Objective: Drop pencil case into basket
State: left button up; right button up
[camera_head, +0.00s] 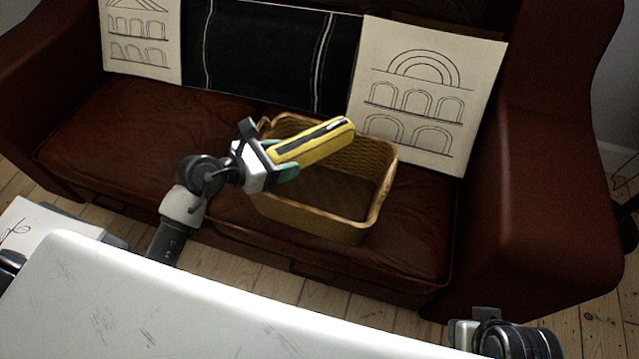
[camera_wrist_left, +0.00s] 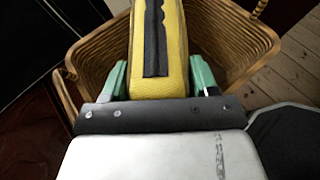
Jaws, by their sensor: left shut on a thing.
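The yellow pencil case (camera_head: 318,146) with a dark zip strip is held by its near end in my left gripper (camera_head: 283,161). It is above the open basket, pointing toward the back right. In the left wrist view the pencil case (camera_wrist_left: 160,50) sits between the green fingertips of the left gripper (camera_wrist_left: 160,80). The tan wicker basket (camera_head: 315,222) stands on the sofa seat, and its inside looks empty where visible. The basket's wall (camera_wrist_left: 235,45) shows around the case in the wrist view. My right gripper (camera_head: 463,331) is at the bottom right, and its fingers are not clear.
The basket stands on a dark red leather sofa (camera_head: 130,125) with high arms. Cushions with arch drawings (camera_head: 425,95) and a black cushion (camera_head: 275,55) lean at the back. Seat space is free left of the basket. Floorboards (camera_head: 590,310) show at right.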

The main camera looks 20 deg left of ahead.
pick_arm(q)
jog(key=o, duration=1.1)
jog(key=p+v, duration=0.1)
jog(key=v, duration=0.9)
jog(key=shift+s+a+r, duration=0.2)
jog(key=shift+s+a, duration=0.05)
jog(key=shift+a, duration=0.05)
